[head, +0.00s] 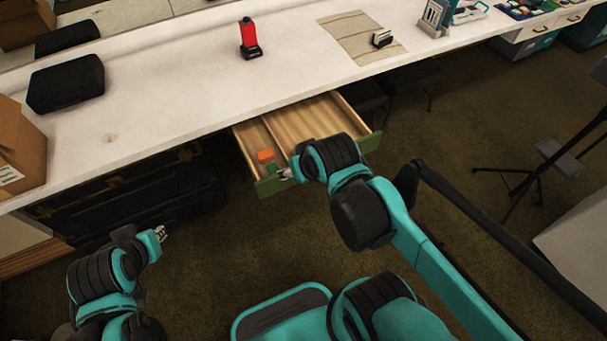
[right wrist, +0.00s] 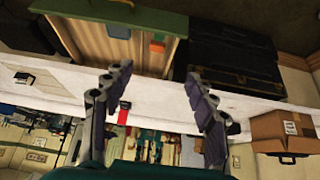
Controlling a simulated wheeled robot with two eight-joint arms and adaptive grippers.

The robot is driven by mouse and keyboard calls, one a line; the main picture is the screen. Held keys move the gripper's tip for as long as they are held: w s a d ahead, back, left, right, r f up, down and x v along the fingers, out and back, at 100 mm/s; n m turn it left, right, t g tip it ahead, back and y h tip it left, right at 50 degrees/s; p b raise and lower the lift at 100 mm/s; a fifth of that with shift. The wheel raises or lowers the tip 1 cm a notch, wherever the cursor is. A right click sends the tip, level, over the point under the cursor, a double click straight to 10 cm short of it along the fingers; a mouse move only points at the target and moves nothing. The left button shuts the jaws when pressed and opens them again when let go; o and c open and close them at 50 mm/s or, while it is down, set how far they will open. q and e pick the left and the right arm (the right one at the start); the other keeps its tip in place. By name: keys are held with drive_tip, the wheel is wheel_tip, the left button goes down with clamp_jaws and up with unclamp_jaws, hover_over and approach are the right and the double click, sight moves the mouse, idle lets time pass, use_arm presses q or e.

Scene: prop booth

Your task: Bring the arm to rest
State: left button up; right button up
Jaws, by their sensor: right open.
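My right arm reaches to the open drawer (head: 305,122) under the counter. Its gripper (head: 283,174) is by the drawer's green front, mostly hidden behind my arm. In the right wrist view the right gripper (right wrist: 158,80) has its fingers spread with nothing between them. The drawer (right wrist: 88,42) shows beyond the fingertips there; I cannot tell whether they touch it. My left gripper (head: 161,233) is low at the left, in front of the counter and apart from it. It is too small to tell whether its fingers are open.
An orange item (head: 265,156) lies in the drawer's left compartment. The white counter (head: 190,105) holds a red device (head: 249,36), a black case (head: 66,82) and a cardboard box (head: 20,150). Black cases (head: 130,200) stand below it. A tripod stand (head: 515,180) is at the right.

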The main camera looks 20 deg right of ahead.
drive_tip(key=shift+s+f+t, duration=0.15)
drive_tip(key=shift+s+f, duration=0.05)
drive_tip(key=shift+s, duration=0.35)
drive_tip(key=shift+s+f+t, duration=0.15)
drive_tip(key=shift+s, duration=0.35)
idle(0.6)
